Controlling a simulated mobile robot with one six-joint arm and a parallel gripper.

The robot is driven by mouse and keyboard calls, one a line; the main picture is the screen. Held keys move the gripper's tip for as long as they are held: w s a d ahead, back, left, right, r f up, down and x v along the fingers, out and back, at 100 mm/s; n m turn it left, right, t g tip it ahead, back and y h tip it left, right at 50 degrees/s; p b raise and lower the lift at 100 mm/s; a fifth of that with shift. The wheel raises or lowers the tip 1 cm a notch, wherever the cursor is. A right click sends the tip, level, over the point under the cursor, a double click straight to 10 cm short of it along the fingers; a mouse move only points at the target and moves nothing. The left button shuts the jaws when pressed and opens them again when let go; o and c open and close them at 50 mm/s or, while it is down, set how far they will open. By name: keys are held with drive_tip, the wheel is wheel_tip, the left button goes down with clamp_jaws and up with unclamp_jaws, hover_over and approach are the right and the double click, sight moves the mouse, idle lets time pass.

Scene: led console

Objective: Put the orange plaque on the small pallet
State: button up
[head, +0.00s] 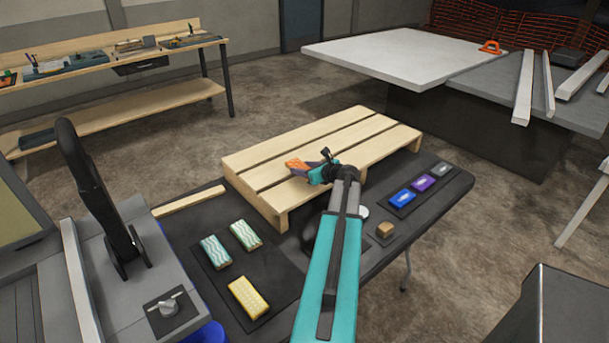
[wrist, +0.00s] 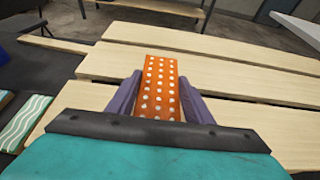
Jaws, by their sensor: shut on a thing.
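The orange plaque (wrist: 161,85) with rows of pale dots is between the two purple fingers of my gripper (wrist: 160,98) in the wrist view. It also shows in the head view (head: 296,165) at the tip of my gripper (head: 312,171). My gripper is shut on it. The small pallet (head: 345,137) of pale wooden slats lies on the dark table. The plaque is over the pallet's left part in the head view. I cannot tell whether it touches the slats. The pallet's slats (wrist: 235,75) fill much of the wrist view.
Patterned blocks, teal (head: 215,251), green (head: 246,235) and yellow (head: 249,297), lie on the table left of my arm. Blue (head: 402,197), purple (head: 422,183) and dark (head: 441,169) blocks sit on a dark strip at right. A small brown block (head: 385,229) is nearby. The pallet's top looks otherwise clear.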

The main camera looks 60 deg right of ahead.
drive_tip(key=shift+f, duration=0.1)
drive_tip(key=shift+f+p, duration=0.65)
drive_tip(key=shift+f, duration=1)
drive_tip(key=shift+f, duration=0.15)
drive_tip(key=o, duration=1.2)
drive_tip(key=shift+r, duration=0.25)
drive_tip(key=b+v, duration=0.2)
drive_tip(key=v, duration=1)
drive_tip(key=shift+b, duration=0.4)
